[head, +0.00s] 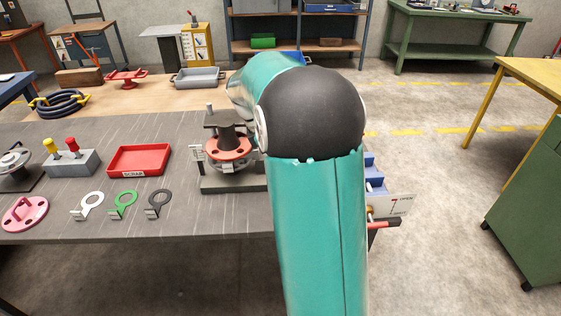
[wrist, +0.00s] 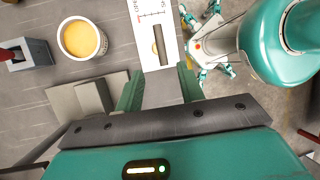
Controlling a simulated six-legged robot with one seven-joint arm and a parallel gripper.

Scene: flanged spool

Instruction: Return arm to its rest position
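My teal arm with its black joint fills the middle of the head view and hides part of the bench's right end. My gripper is not visible in the head view. In the wrist view my gripper (wrist: 161,82) shows two green fingers spread apart with nothing held between them. The flanged spool (head: 228,148), with an orange-red flange and dark body, stands upright on a grey stand (head: 233,184) just left of my arm in the head view. I cannot make out the spool in the wrist view.
The grey bench (head: 120,225) holds a red tray (head: 139,161), ring tags and a pink handled disc (head: 25,213). In the wrist view a white cup with yellow contents (wrist: 82,38) and a marked white card (wrist: 148,12) lie beyond the fingers. Open floor (head: 430,200) lies right.

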